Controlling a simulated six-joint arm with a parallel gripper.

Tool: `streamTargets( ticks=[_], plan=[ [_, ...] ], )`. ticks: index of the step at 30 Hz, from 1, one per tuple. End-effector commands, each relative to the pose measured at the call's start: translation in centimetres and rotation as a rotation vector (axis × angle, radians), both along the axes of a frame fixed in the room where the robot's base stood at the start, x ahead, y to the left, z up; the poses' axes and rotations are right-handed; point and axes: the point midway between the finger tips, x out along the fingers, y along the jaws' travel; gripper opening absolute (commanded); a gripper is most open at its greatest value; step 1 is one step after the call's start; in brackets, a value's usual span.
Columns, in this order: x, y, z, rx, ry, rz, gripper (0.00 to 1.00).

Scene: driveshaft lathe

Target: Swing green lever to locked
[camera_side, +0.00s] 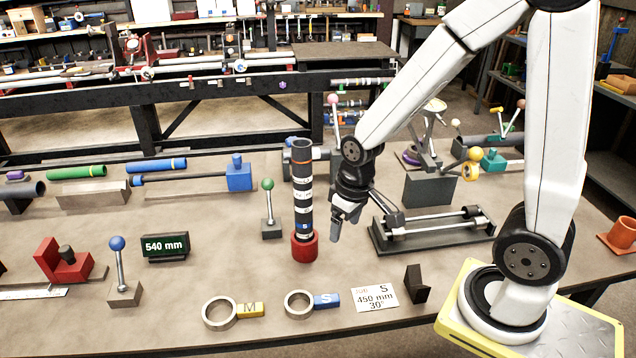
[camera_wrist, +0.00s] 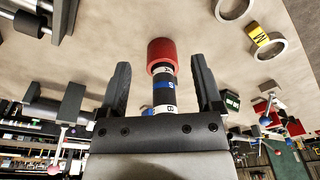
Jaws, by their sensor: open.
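The green lever (camera_side: 268,185) has a green ball on a thin rod above a small grey block. It stands upright on the bench, left of the dark banded shaft (camera_side: 303,180). The shaft stands upright with its lower end in a red collar (camera_side: 304,246), which also shows in the wrist view (camera_wrist: 161,52). My gripper (camera_side: 345,230) is open, just right of the shaft and apart from the lever. In the wrist view, my open jaws (camera_wrist: 160,80) frame the shaft, but I cannot tell whether it is between them. I cannot clearly pick out the green lever there.
A blue-knobbed lever (camera_side: 118,262) and a 540 mm display (camera_side: 165,246) stand at left. Two rings, M (camera_side: 220,313) and S (camera_side: 299,304), and a job card (camera_side: 374,297) lie in front. A grey rail fixture (camera_side: 432,230) is at right.

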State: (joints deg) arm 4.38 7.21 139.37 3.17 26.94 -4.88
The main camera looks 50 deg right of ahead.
Motion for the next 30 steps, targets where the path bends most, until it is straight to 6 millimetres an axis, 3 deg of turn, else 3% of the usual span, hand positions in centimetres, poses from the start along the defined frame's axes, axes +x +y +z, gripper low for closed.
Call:
streamTargets(
  ticks=[17, 23, 30],
  plan=[
    [5.6, -7.2, -4.8, 0.247, 0.321, -0.093, 0.83],
    [10.0, -8.5, -4.8, 0.273, 0.31, -0.102, 0.83],
    [16.5, -8.5, -3.2, 0.233, 0.234, -0.114, 0.83]
  ],
)
